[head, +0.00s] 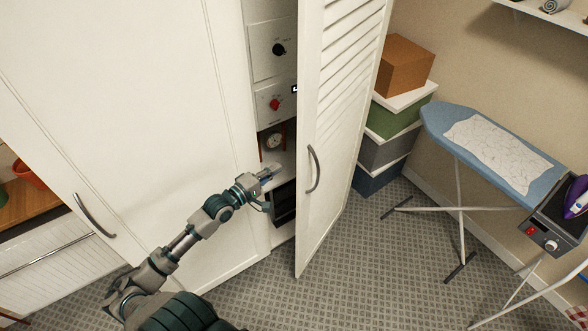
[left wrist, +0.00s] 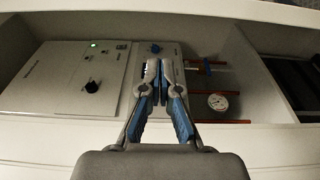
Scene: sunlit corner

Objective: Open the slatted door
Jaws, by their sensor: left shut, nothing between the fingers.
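The white slatted door (head: 340,110) stands swung out from the cupboard, its free edge toward me. Its curved grey handle (head: 314,168) is on the right-hand face, low on the door. My left gripper (head: 268,172) is left of the door's edge, at the cupboard opening, apart from the handle. In the left wrist view my left gripper (left wrist: 161,68) is shut and empty, its blue-and-grey fingers together in front of the control panels. My right gripper is not in view.
Inside the cupboard are a panel with a black knob (head: 279,50), a panel with a red knob (head: 274,104) and a round gauge (head: 274,140). A closed white door (head: 130,120) is at left. Stacked boxes (head: 388,150) and an ironing board (head: 495,150) stand at right.

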